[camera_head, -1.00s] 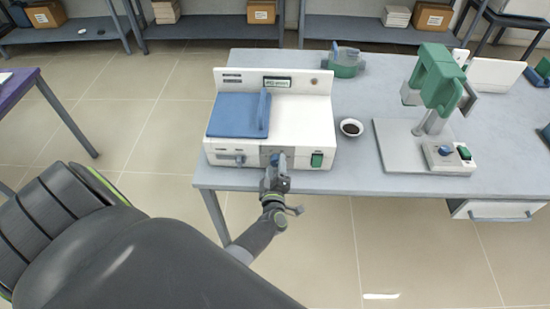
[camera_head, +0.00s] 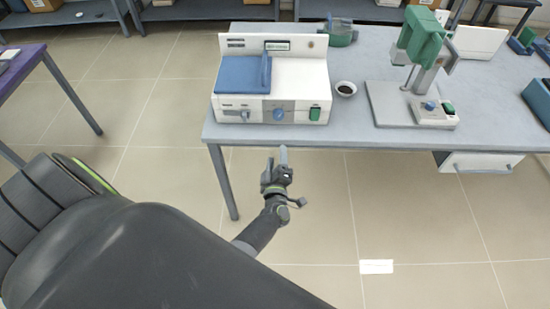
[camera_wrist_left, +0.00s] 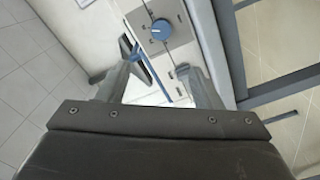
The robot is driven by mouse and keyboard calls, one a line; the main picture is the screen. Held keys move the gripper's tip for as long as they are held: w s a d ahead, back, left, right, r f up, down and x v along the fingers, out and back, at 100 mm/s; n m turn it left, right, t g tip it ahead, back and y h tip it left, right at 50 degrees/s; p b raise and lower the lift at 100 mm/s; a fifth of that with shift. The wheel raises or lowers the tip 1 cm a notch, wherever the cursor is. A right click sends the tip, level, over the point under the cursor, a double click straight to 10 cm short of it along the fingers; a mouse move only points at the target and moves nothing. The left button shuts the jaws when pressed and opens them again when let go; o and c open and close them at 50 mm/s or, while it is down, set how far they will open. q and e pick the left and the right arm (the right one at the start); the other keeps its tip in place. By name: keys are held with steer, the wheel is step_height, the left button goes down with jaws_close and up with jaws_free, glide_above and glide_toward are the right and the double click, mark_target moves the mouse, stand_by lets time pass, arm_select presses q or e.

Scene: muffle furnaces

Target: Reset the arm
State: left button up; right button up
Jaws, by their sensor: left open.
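My left gripper (camera_head: 277,162) is open and empty in the head view, in the air in front of the table's front edge and apart from the white machine (camera_head: 300,78). The machine has a blue lid (camera_head: 240,76), a blue knob (camera_head: 279,114) and a green switch (camera_head: 314,113) on its front. In the left wrist view, the two open fingers (camera_wrist_left: 160,66) have nothing between them, and the blue knob (camera_wrist_left: 161,29) shows beyond them. My right gripper is out of view.
The grey table (camera_head: 340,132) carries a small bowl with dark content (camera_head: 345,88) and a green-headed stand (camera_head: 418,40) right of the machine. A purple table (camera_head: 22,64) stands at left. Open tiled floor (camera_head: 330,215) lies before the grey table.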

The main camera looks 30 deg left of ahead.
arm_select(q)
steer(key=s+d+f+m+g+h+b, duration=0.1)
steer(key=s+f+m+g+h, duration=0.4)
steer(key=s+f, duration=0.55)
steer(key=s+d+f+m+g+h+b, duration=0.1)
steer(key=s+f+m+h, duration=0.2)
steer(key=s+f+m, duration=0.75)
steer(key=s+a+f+g, duration=0.1)
steer(key=s+f+g, duration=0.1)
steer(key=s+f, duration=0.3)
steer(key=s+a+f+m+g+b, duration=0.1)
steer(key=s+f+g, duration=0.2)
steer(key=s, duration=0.7)
steer(key=s+a+f+g, duration=0.2)
steer(key=s+f+g, duration=0.1)
steer(key=s+f, duration=0.3)
steer(key=s, duration=0.2)
steer(key=shift+s+f+m, duration=0.3)
steer(key=shift+s+m, duration=0.05)
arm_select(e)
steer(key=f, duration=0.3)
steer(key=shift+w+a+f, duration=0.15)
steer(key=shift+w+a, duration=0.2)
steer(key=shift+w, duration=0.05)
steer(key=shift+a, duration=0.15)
arm_select(q)
steer(key=shift+w, duration=0.1)
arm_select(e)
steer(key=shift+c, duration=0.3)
